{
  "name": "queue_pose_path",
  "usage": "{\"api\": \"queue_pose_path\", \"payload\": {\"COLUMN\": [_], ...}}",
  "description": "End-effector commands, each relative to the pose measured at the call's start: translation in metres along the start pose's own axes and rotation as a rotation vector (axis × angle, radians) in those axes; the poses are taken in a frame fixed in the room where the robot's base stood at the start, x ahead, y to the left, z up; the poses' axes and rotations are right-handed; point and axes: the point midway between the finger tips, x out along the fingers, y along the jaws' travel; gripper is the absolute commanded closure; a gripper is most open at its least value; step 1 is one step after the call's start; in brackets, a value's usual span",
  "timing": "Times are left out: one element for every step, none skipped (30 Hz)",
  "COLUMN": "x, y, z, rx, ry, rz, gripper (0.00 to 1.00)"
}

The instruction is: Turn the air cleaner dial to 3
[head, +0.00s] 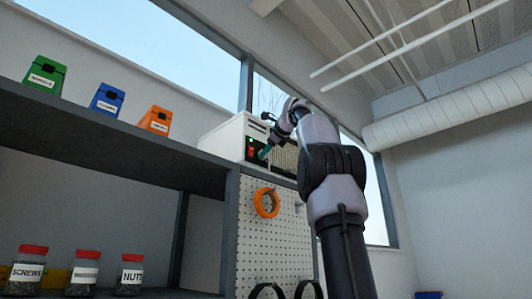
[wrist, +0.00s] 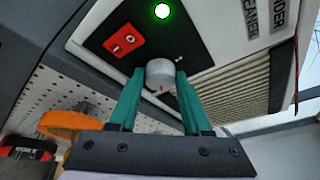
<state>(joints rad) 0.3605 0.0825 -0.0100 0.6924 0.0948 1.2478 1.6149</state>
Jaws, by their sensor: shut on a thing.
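The air cleaner (head: 223,140) is a white box on top of the shelf unit, and it also shows in the wrist view (wrist: 207,18). Its black panel (wrist: 148,30) carries a red rocker switch (wrist: 122,40) and a glowing green light (wrist: 162,11). In the head view my gripper (head: 265,152) is at the panel. Dial numbers are not readable.
Below the cleaner is a white pegboard (head: 268,238) with an orange ring (head: 266,203) hanging on it. Green (head: 45,76), blue (head: 107,100) and orange (head: 156,120) boxes stand on the shelf to the left. Red-lidded jars (head: 82,273) stand on the lower shelf.

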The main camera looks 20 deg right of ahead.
Motion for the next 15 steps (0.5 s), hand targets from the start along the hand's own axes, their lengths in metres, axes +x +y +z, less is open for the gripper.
{"api": "queue_pose_path", "payload": {"x": [-0.0001, 0.0000, 0.0000, 0.0000, 0.0001, 0.0000, 0.0000, 0.0000, 0.0000, 0.0000, 0.0000, 0.0000, 0.0000, 0.0000, -0.0001], "y": [-0.0006, -0.0005, -0.0004, -0.0004, -0.0004, -0.0003, -0.0004, -0.0003, -0.0003, -0.0003, -0.0003, -0.0003, -0.0003, -0.0003, -0.0003], "z": [0.0005, 0.0005, 0.0004, 0.0004, 0.0003, 0.0004, 0.0004, 0.0004, 0.0004, 0.0004, 0.0005, 0.0005, 0.0005, 0.0005, 0.0005], "rx": [0.005, 0.007, 0.010, 0.012, 0.013, 0.014, 0.014, 0.014, 0.014, 0.014, 0.014, 0.014, 0.014, 0.014, 0.014], "ry": [-0.001, -0.001, 0.000, 0.000, 0.000, 0.000, 0.000, 0.000, -0.001, -0.001, -0.001, -0.001, -0.001, -0.001, -0.001], "rz": [0.000, 0.002, 0.003, 0.004, 0.004, 0.005, 0.005, 0.005, 0.005, 0.005, 0.005, 0.005, 0.005, 0.005, 0.005], "gripper": [1.00, 1.00, 1.00, 1.00, 1.00, 1.00, 1.00, 1.00, 1.00, 1.00, 1.00, 1.00, 1.00, 1.00, 0.44]}}
